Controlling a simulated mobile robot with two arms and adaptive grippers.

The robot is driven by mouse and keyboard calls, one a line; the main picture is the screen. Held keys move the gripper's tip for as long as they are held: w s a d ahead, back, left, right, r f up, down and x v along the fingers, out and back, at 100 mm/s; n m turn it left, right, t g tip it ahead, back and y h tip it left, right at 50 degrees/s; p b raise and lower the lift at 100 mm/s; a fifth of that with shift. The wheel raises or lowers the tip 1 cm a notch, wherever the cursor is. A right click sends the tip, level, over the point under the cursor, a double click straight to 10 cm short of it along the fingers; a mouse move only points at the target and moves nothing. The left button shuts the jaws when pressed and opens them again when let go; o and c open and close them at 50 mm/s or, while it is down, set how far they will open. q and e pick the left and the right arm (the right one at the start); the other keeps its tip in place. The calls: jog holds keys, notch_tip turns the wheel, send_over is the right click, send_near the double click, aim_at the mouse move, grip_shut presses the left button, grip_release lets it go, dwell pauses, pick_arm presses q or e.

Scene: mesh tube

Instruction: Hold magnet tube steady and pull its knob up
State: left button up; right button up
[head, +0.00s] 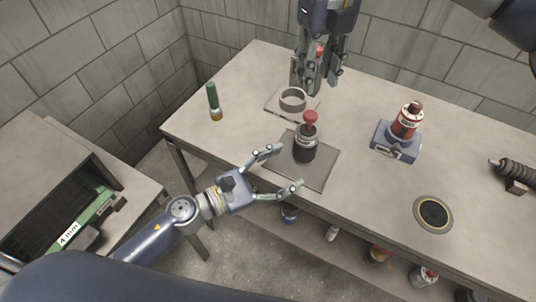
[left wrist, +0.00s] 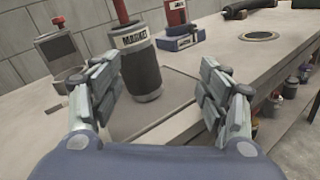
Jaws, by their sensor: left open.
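The magnet tube (head: 305,143) stands upright on a grey mat (head: 318,175) near the table's front edge. It is dark, with a light band and a red knob (head: 310,117) on top. In the left wrist view the tube (left wrist: 137,78) shows a "MAGNET" label, and the knob's red stem rises out of the frame. My left gripper (head: 286,168) is open and low in front of the tube, with its fingers spread and nothing between the tips. My right gripper (head: 319,84) points down above and behind the tube, clear of the knob; its fingers look apart with nothing held.
A grey ring (head: 292,98) and a partly hidden upright object stand behind the tube. A green-handled tool (head: 214,103) is at the left, a red container on a blue base (head: 397,142) at the right. A round dark disc (head: 433,214) lies further right. Several containers sit on the lower shelf.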

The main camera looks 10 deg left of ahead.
aim_at(307, 140)
pick_arm(q)
jog(key=w+a+n, duration=0.1)
jog(key=a+r+n, duration=0.1)
jog(key=a, duration=0.1)
jog(key=shift+w+n, duration=0.3)
jog(key=shift+w, duration=0.1)
jog(key=shift+w+a+g, duration=0.2)
jog(key=shift+w+g, duration=0.1)
jog(key=x, duration=1)
jog(key=shift+w+d+r, duration=0.15)
jog(key=shift+d+r, duration=0.05)
jog(key=shift+d, duration=0.05)
